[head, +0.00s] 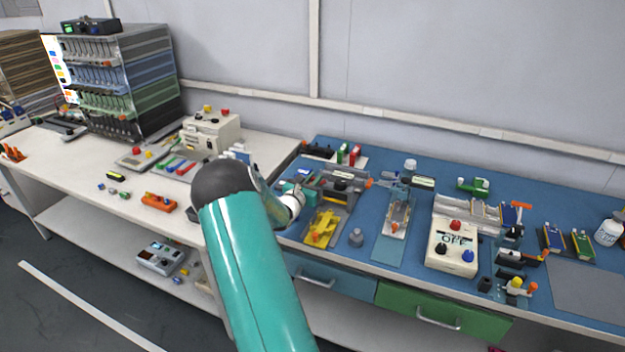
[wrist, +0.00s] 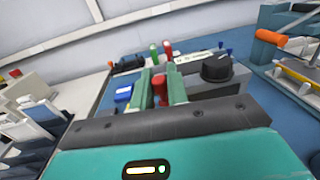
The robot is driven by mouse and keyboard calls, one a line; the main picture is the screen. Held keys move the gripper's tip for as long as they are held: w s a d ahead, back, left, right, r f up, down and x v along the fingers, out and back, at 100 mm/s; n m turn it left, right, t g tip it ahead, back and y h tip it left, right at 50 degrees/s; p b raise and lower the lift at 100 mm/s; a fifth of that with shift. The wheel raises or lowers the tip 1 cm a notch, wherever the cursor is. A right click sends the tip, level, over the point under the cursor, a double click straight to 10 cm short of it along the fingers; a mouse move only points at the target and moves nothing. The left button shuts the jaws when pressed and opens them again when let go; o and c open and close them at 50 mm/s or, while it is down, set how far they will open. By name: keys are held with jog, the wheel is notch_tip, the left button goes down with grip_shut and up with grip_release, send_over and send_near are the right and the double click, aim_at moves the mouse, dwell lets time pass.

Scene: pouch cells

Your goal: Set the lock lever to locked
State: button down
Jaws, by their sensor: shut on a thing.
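My gripper (wrist: 160,86) shows its two green fingers in the wrist view, closed around a small red piece (wrist: 160,92) that looks like the lock lever. Only part of this red piece shows between the fingers, so its set position cannot be told. Just right of the fingers is a grey block with a black knob (wrist: 216,67). In the head view my gripper (head: 305,178) is over the left end of the blue bench, beside the grey fixture (head: 343,185). The lever is too small or hidden there.
Red and green upright pieces (head: 355,153) stand behind the fixture. An orange-handled device (wrist: 283,40) is at right in the wrist view. A white bench (head: 75,165) lies left.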

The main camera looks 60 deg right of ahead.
jog(key=shift+s+a+n+t+y, duration=0.15)
jog(key=shift+s+n+t, duration=0.1)
jog(key=shift+n+t, duration=0.55)
jog(key=shift+s+d+n+t+y, duration=0.15)
jog(key=shift+s+n+t, duration=0.2)
jog(key=shift+t, duration=0.75)
jog(key=shift+w+a, duration=0.1)
jog(key=c, duration=1.4)
grip_release()
jog(key=shift+c, duration=0.2)
jog(key=shift+a, duration=0.1)
jog(key=v, duration=1.3)
jog(key=shift+a, duration=0.35)
